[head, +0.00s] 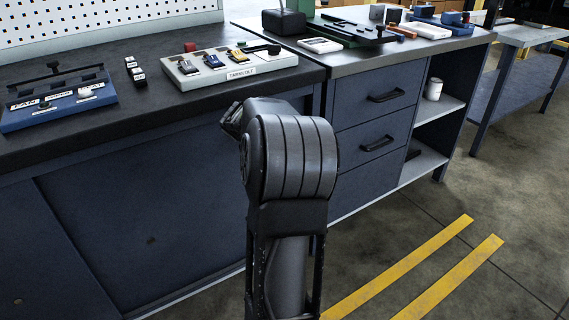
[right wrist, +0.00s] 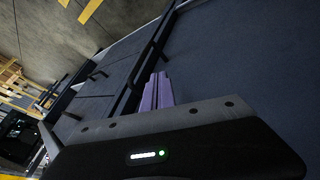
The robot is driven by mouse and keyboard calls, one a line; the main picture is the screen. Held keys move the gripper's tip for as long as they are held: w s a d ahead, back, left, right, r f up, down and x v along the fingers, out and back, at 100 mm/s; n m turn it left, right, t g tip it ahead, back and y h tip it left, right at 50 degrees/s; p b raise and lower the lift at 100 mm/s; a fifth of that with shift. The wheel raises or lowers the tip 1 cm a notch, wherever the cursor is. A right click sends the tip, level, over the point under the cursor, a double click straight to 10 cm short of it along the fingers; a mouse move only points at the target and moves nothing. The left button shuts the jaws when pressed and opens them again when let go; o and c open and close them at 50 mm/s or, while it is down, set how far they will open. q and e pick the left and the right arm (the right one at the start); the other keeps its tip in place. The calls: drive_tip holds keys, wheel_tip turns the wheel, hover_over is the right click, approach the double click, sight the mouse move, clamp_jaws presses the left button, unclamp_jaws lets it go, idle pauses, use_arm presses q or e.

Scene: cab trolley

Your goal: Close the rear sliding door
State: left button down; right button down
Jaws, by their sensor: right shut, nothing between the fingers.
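The blue cabinet under the left worktop has two sliding panels. The right panel (head: 170,225) spans from a slanted seam to behind my arm; the left panel (head: 40,265) runs out of view. I cannot tell which panel is the rear door. My right arm stands before the right panel's right part and hides its right edge in the head view. In the right wrist view my right gripper (right wrist: 158,92) has its purple fingers together and empty, close to a dark upright edge beside a broad blue panel (right wrist: 240,50); contact is unclear. My left gripper is out of view.
On the worktop (head: 140,115) sit a blue switch box (head: 58,100) and a pale switch box (head: 235,67). A drawer unit (head: 375,115) with black handles and open shelves stands to the right. The floor with yellow stripes (head: 440,285) is clear.

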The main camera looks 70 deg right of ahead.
drive_tip(key=v, duration=0.3)
idle(0.7)
